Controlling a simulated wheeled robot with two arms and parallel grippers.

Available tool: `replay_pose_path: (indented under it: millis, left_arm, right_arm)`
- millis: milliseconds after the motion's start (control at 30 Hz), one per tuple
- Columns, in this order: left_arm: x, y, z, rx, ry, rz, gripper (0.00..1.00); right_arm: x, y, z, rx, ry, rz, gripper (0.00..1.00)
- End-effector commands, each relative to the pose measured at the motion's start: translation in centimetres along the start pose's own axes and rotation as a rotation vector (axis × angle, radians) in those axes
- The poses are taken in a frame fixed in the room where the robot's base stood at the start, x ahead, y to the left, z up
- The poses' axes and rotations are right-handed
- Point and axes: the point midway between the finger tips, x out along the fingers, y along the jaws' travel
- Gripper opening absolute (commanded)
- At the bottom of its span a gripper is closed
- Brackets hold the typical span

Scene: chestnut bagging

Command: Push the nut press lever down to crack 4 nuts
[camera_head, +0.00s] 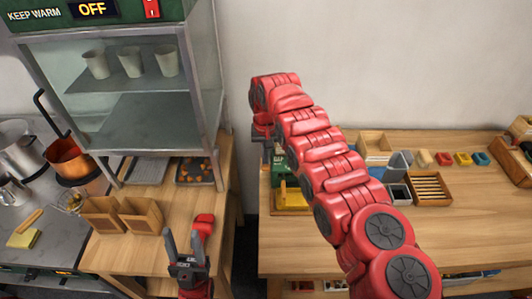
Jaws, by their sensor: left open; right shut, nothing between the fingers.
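A green device (279,158), which looks like the nut press, stands at the left end of the right wooden table. It is mostly hidden behind my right arm, and I cannot make out its lever. My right gripper (266,150) points down beside the green device. It is shut and empty, and its fingertips are hard to see; I cannot tell whether it touches the device. A dark tray of brown nuts (194,167) sits at the back of the left wooden table. My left gripper (182,240) is open and empty above the front of that table.
A yellow block-like thing (291,198) is in front of the green device. Two wooden boxes (140,215) stand left of my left gripper. A glass warmer cabinet (130,90) rises behind them. A slatted wooden tray (430,188) sits right of my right arm. A gap separates the tables.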

Motion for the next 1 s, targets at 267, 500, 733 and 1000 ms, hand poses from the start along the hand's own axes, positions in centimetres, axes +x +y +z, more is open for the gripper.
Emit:
replay_pose_path:
  millis: [267, 500, 733, 1000]
  left_arm:
    - [0.0, 0.0, 0.0, 0.000, 0.000, 0.000, 0.50]
    - [-0.5, 0.0, 0.1, 0.000, 0.000, 0.000, 0.50]
    - [-0.5, 0.0, 0.1, 0.000, 0.000, 0.000, 0.50]
    - [-0.5, 0.0, 0.1, 0.000, 0.000, 0.000, 0.50]
  right_arm:
    - [0.1, 0.0, 0.0, 0.000, -0.001, 0.000, 0.00]
    - [1.7, 0.0, 0.1, 0.000, -0.001, 0.001, 0.00]
    - [2.1, 0.0, 0.2, 0.000, 0.000, 0.001, 0.00]
    - [2.5, 0.0, 0.2, 0.000, -0.001, 0.001, 0.00]
